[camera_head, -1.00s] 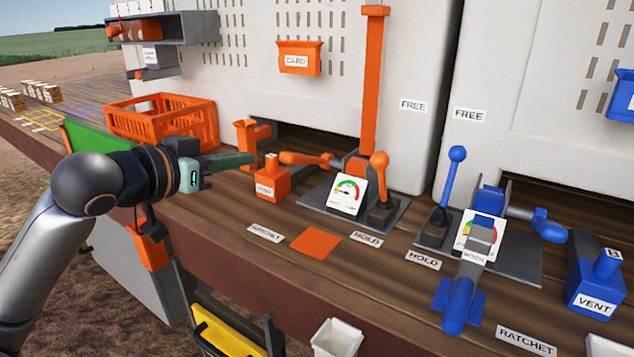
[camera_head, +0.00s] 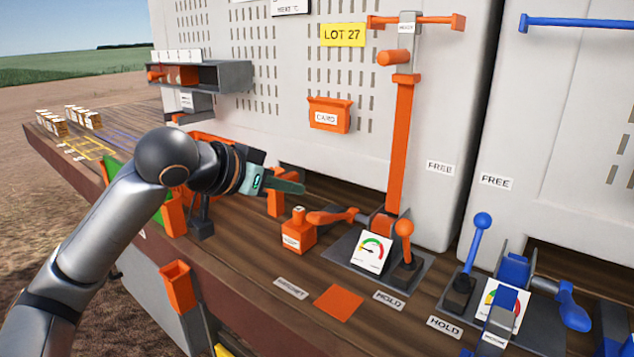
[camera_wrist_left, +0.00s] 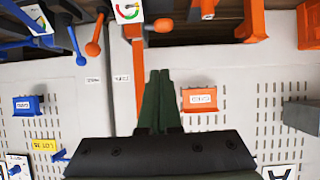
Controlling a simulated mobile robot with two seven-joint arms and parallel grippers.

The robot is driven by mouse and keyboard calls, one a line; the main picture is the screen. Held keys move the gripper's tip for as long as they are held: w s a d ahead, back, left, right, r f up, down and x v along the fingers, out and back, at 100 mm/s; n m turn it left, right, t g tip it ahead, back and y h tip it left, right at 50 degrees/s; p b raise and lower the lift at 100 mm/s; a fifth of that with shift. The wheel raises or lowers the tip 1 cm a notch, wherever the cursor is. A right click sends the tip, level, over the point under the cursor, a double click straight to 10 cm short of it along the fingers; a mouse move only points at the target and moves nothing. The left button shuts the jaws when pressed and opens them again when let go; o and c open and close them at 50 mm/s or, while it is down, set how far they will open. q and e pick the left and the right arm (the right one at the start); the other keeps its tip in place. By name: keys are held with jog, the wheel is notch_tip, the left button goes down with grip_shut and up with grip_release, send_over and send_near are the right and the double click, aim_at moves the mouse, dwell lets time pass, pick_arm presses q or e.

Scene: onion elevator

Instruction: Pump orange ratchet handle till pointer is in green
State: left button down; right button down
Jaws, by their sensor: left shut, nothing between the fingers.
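The orange ratchet handle (camera_head: 331,216) sticks out to the left from the foot of a tall orange post (camera_head: 401,145). The white orange-side gauge (camera_head: 371,252) stands just below and right of it. Its coloured arc shows, but the pointer is too small to read. My left gripper (camera_head: 303,187) is shut and empty, above and left of the handle, apart from it. In the left wrist view the dark green fingers (camera_wrist_left: 158,75) are together, with the handle's rounded end (camera_wrist_left: 162,25) beyond their tips. My right gripper is not in view.
An orange ball-topped lever (camera_head: 403,229) stands right of the gauge. An orange box (camera_head: 298,232) sits below my left gripper. A flat orange square (camera_head: 338,302) lies on the bench. Blue counterparts, including a blue lever (camera_head: 482,221), stand to the right. An orange card holder (camera_head: 329,113) hangs behind.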

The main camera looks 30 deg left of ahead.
pick_arm(q)
jog(key=r+p, duration=0.1)
jog(key=r+g, duration=0.1)
jog(key=w+r+p, duration=0.1)
jog(key=shift+a+r+g+y+p, duration=0.2)
jog(key=shift+a+g+y+p, duration=0.05)
jog(key=shift+g+y+p, duration=0.05)
jog(key=shift+w+f, duration=0.1)
jog(key=p, duration=0.1)
send_over(315, 213)
jog(key=f, duration=0.5)
jog(key=shift+w, duration=0.3)
jog(key=f, duration=0.2)
jog(key=shift+w+f, duration=0.2)
jog(key=shift+f, duration=0.15)
jog(key=shift+s+f, duration=0.4)
jog(key=shift+f, duration=0.15)
jog(key=shift+s+f, duration=0.1)
jog(key=shift+f, duration=0.3)
